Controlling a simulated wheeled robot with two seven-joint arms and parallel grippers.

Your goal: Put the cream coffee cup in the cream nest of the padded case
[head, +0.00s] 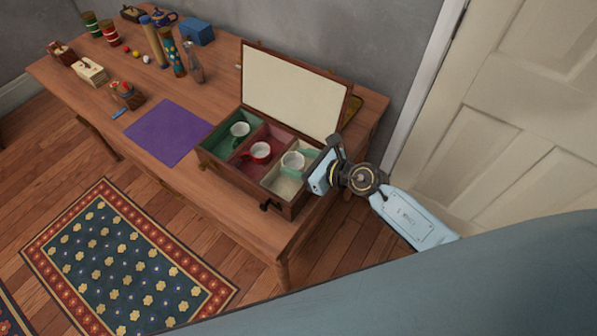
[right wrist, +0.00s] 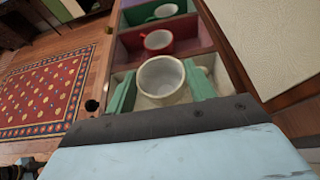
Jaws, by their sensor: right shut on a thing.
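The cream coffee cup (head: 292,161) is upright at the cream nest (head: 283,184) of the padded case (head: 234,171), the rightmost compartment. My right gripper (head: 298,163) is shut on this cup, with its green fingers on either side of it. In the right wrist view the cup (right wrist: 161,80) shows between the fingers, within the outline of the cream compartment. I cannot tell whether its base touches the padding. A green cup (head: 239,129) sits in the green nest and a red cup (head: 260,150) in the red nest. My left gripper is not in view.
The case's lid (head: 291,92) stands open behind the nests. A purple mat (head: 166,131) lies left of the case. A glass bottle (head: 194,66), a blue box (head: 198,32) and a small wooden box (head: 127,96) stand farther off. The table's front edge is close to the case.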

